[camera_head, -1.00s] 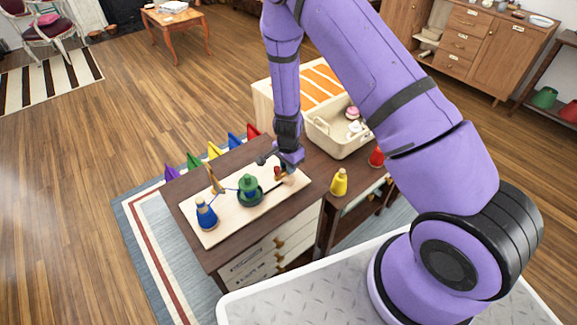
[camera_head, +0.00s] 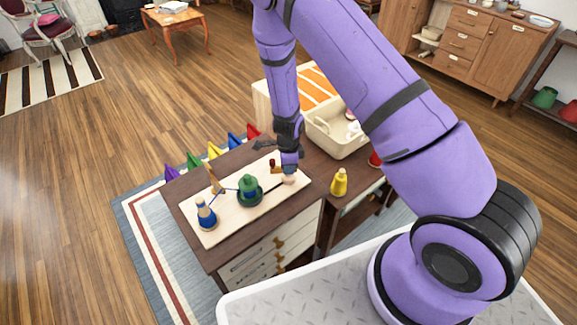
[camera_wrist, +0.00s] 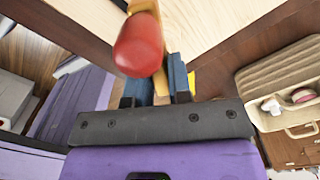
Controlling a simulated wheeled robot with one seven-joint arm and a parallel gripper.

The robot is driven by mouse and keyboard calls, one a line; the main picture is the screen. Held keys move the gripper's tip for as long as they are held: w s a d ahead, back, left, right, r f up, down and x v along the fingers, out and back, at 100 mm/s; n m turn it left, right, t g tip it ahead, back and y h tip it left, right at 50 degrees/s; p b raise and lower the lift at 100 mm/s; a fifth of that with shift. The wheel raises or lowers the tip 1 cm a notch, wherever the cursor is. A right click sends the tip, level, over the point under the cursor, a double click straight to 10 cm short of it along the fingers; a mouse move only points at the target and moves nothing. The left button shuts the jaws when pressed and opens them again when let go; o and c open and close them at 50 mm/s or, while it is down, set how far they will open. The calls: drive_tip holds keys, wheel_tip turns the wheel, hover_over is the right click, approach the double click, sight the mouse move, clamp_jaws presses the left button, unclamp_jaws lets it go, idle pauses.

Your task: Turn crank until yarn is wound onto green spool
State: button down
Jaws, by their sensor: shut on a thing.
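The green spool (camera_head: 249,191) stands upright near the middle of a pale board (camera_head: 228,227), with some blue yarn around it. The blue yarn spool (camera_head: 206,215) stands at the board's left front, its pale core showing near the top. A thin blue strand runs by a wooden post (camera_head: 214,181). My gripper (camera_head: 289,172) is at the board's right end, shut on the crank handle. In the wrist view the handle's red knob (camera_wrist: 138,45) sticks out beyond the fingers (camera_wrist: 160,85). The grip itself is partly hidden.
The board lies on a dark wooden cabinet (camera_head: 180,187). A yellow spool (camera_head: 339,182) stands to the right, with a red one (camera_head: 375,160) partly behind my arm. A cream basket (camera_head: 340,140) stands behind. Several coloured pennants (camera_head: 214,150) line the back edge.

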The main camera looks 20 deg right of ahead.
idle(0.5)
drive_tip(key=c, duration=1)
unclamp_jaws()
drive_tip(key=shift+c, duration=0.2)
wheel_tip(320, 180, up, 11)
